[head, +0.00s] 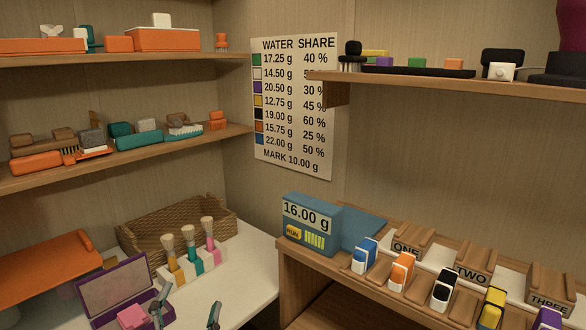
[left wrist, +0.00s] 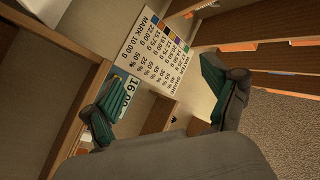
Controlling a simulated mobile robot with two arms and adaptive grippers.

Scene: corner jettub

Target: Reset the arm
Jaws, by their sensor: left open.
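My left gripper (head: 187,310) shows at the bottom edge of the head view, its two dark green fingertips apart with nothing between them. It is in front of the white table, just below the row of brushes. In the left wrist view the left gripper (left wrist: 155,98) is open and empty, its fingers wide apart. That view is tilted and shows the wall chart (left wrist: 155,50) beyond the fingers. The rest of my left arm is hidden below the head view. My right gripper is not in view.
Brushes in a holder (head: 196,264), a purple-framed box (head: 118,285) and a wicker basket (head: 150,230) stand near the left gripper. At right, a bench holds a blue scale (head: 305,241) reading 16.00 g, labelled wooden stands and colored blocks. Loaded shelves (head: 140,157) overhang the left side.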

